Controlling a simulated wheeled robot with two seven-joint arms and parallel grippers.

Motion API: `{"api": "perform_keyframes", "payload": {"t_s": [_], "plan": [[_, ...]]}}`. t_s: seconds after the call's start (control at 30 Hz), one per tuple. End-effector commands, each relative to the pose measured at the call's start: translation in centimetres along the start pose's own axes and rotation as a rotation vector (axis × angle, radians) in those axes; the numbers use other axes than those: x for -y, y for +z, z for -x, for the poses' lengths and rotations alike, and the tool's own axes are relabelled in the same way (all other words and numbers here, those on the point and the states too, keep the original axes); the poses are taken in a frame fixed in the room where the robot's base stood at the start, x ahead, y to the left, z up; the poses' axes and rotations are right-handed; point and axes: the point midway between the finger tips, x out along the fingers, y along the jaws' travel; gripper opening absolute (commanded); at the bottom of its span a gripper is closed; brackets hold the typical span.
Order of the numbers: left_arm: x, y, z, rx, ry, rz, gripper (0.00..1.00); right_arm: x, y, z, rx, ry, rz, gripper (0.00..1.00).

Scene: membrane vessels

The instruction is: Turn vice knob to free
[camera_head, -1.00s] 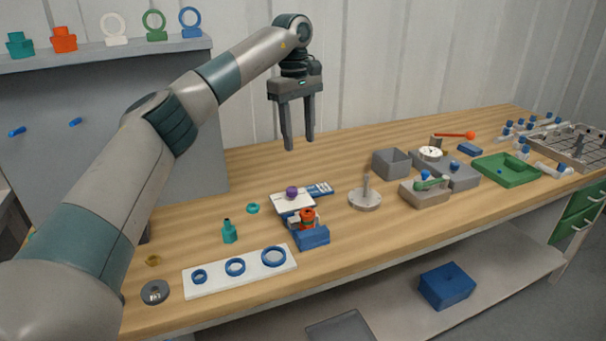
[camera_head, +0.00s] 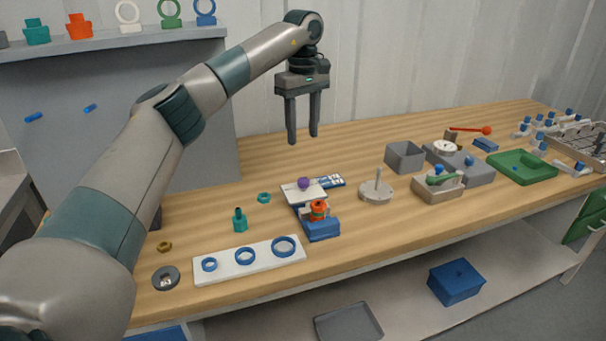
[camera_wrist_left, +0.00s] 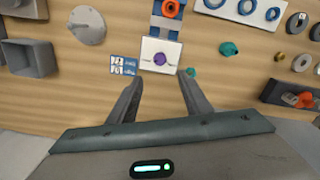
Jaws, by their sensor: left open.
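The vice (camera_head: 322,229) has a blue body and stands near the table's front edge with an orange ringed part (camera_head: 318,208) in it. Behind it lies a white plate (camera_head: 297,190) bearing a purple knob (camera_head: 304,183). My left gripper (camera_head: 303,138) is open and empty, pointing down, well above the table and behind the plate in the head view. In the left wrist view the purple knob (camera_wrist_left: 159,59) shows beyond the gap between the open fingertips (camera_wrist_left: 159,84), with a thin purple bar across it. My right gripper is not in view.
A blue and white pictogram card (camera_head: 331,181) lies beside the plate. A teal bottle-like part (camera_head: 240,220) and a white board with blue rings (camera_head: 222,267) are to the left. A round grey stand with a post (camera_head: 376,194) and a grey bin (camera_head: 404,157) are to the right.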

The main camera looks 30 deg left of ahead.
Motion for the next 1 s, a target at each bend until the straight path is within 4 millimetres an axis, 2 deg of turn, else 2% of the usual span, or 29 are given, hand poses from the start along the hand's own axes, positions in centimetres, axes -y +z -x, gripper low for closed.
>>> {"api": "perform_keyframes", "payload": {"t_s": [0.1, 0.6, 0.8, 1.0], "plan": [[0.1, 0.1, -2.2, 0.001, -0.004, -0.002, 0.45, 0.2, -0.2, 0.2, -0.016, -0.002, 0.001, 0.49], [0.1, 0.1, -10.9, 0.002, -0.003, -0.001, 0.45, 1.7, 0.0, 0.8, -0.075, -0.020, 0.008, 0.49], [0.0, 0.1, -12.9, 0.000, -0.001, -0.001, 0.45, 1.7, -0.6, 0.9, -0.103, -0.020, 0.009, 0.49], [0.0, 0.0, -13.5, 0.000, 0.000, -0.001, 0.45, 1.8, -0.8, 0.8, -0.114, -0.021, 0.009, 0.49]]}}
